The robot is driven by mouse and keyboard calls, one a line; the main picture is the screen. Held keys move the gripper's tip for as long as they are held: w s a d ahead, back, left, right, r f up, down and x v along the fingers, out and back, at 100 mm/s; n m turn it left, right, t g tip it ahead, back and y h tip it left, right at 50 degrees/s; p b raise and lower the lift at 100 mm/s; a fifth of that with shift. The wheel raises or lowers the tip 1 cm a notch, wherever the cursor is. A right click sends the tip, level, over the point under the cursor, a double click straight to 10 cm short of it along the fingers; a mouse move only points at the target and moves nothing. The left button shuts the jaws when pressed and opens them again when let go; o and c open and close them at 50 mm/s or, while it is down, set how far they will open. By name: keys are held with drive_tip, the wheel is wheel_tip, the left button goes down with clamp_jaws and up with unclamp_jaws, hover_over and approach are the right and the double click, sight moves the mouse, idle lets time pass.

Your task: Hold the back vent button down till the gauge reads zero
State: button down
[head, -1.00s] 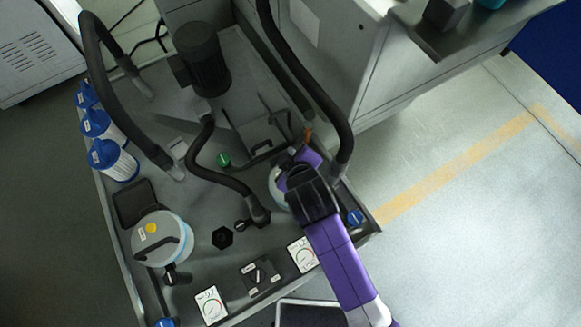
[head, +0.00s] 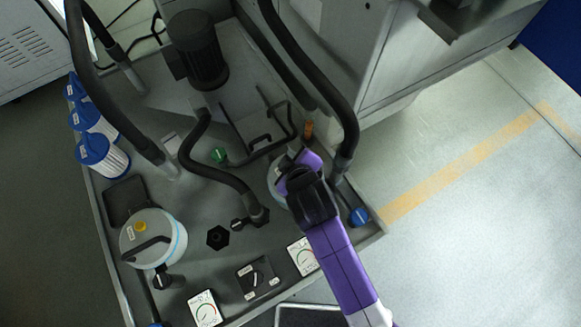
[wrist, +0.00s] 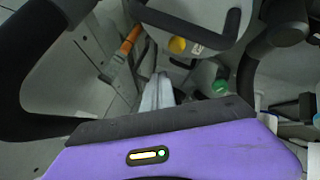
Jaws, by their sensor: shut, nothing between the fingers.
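Two pale round filter canisters stand on the grey unit. The left canister (head: 153,240) has a black handle and a yellow button (head: 141,227) on its lid. The right canister (head: 277,182) is mostly hidden by my arm in the head view. In the wrist view a canister lid (wrist: 205,20) shows a yellow vent button (wrist: 177,45) beside a black handle. My gripper (wrist: 160,78) is shut and empty, its tips close to this button and seemingly apart from it. Two white dial gauges, left (head: 204,308) and right (head: 303,256), have needles too small to read.
Thick black hoses (head: 325,85) arch beside my arm. A black motor (head: 199,50), a green knob (head: 219,156), an orange-handled part (head: 309,130) and a selector switch (head: 257,277) stand on the unit. Blue-capped filters (head: 101,155) line its left edge. Open floor (head: 470,220) lies right.

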drive_tip(key=shift+f+b, duration=0.55)
drive_tip(key=shift+f, duration=1)
drive_tip(key=shift+f, duration=0.15)
idle(0.7)
drive_tip(key=shift+f, duration=0.25)
drive_tip(key=shift+f+b, duration=0.35)
drive_tip(key=shift+f, duration=0.25)
idle(2.2)
idle(0.8)
drive_tip(key=shift+r+p, duration=1)
wheel_tip(320, 180, up, 5)
drive_tip(key=p, duration=0.5)
